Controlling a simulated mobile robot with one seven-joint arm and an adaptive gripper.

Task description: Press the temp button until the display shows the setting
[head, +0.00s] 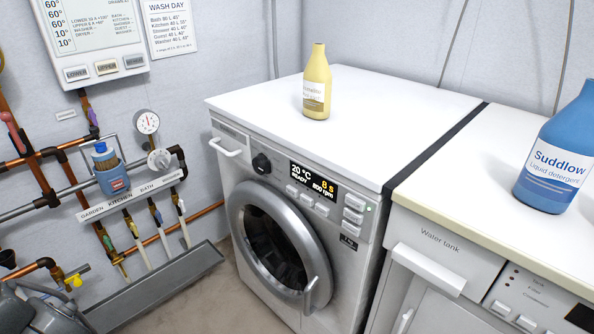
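The white washing machine (219,175) stands in the middle with its round grey door shut. Its dark display (327,183) reads "20 °C", "READY", "8 s" and "800 rpm". A row of small buttons (306,200) sits just under the display. The button labels are too small to read, so I cannot tell which is the temp button. A black knob (261,164) is left of the display. My gripper is not in view.
A yellow bottle (317,85) stands on the machine's top. A blue detergent bottle (556,150) stands on the right-hand unit (440,245). Pipes, a gauge (147,122) and a wall panel (95,40) line the left wall. Floor shows in front of the machine.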

